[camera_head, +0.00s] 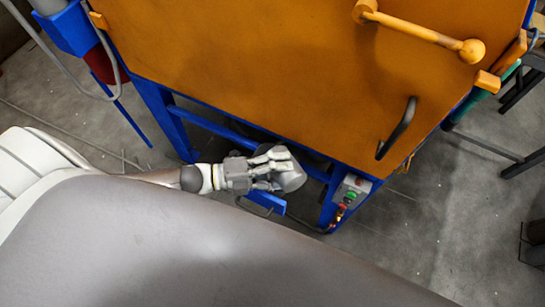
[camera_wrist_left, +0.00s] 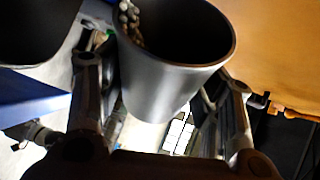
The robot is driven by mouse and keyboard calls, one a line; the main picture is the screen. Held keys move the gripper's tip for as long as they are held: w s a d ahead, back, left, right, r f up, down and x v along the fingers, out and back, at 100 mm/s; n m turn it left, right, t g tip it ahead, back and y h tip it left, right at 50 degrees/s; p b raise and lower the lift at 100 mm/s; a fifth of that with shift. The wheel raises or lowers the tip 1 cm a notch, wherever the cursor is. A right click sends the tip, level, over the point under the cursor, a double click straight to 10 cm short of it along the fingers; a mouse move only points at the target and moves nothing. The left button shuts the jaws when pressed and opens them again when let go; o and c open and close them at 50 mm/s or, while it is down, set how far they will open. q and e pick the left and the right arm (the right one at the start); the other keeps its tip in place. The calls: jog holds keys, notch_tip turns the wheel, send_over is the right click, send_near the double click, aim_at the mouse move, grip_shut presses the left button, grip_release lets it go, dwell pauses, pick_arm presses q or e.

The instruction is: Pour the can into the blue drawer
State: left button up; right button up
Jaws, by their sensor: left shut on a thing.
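My left gripper (camera_head: 272,168) is shut on a grey metal can (camera_head: 292,181), low under the front edge of the orange machine. In the left wrist view the can (camera_wrist_left: 170,85) sits between the two fingers with its open mouth at the top of the picture. Small pebble-like pieces (camera_wrist_left: 129,20) show inside it near the rim. A blue part (camera_head: 267,201), possibly the blue drawer, shows just below the gripper in the head view. Its inside is not visible. A blue surface (camera_wrist_left: 25,103) also lies left of the can in the left wrist view. My right gripper is not in view.
The orange cabinet (camera_head: 270,70) on a blue frame (camera_head: 165,115) stands above and behind the gripper, with a black handle (camera_head: 397,130). A control box with buttons (camera_head: 349,190) is to the right. A dark rounded thing (camera_wrist_left: 35,28) is at the wrist view's upper left.

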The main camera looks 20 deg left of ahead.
pick_arm(q)
jog(key=shift+w+a+r+n+h, duration=0.15)
jog(key=shift+a+r+n+h, duration=0.15)
jog(key=shift+n, duration=0.3)
dwell(2.2)
